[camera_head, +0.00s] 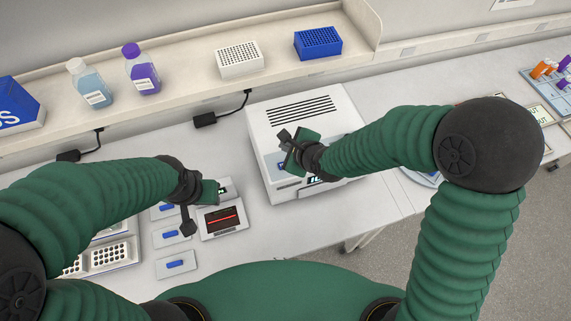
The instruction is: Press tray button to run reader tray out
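The reader (345,120) is a white box with black vent slots on top, standing on the bench right of centre. Its front has a blue panel (284,168) and dark lettering, partly covered by my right gripper. I cannot make out the tray button, and no extended tray is visible. My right gripper (296,150) is over the reader's front upper edge; contact cannot be told. My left gripper (207,192) is over a small device with a red display (222,219), left of the reader. Nothing is seen held; the finger gaps are unclear.
Blue-marked small plates (176,264) and a rack with round wells (110,256) lie at left. A shelf behind holds two bottles (142,70), a white rack (239,60) and a blue rack (318,43). Black cables (225,110) run behind the reader. Orange-capped tubes (543,68) stand far right.

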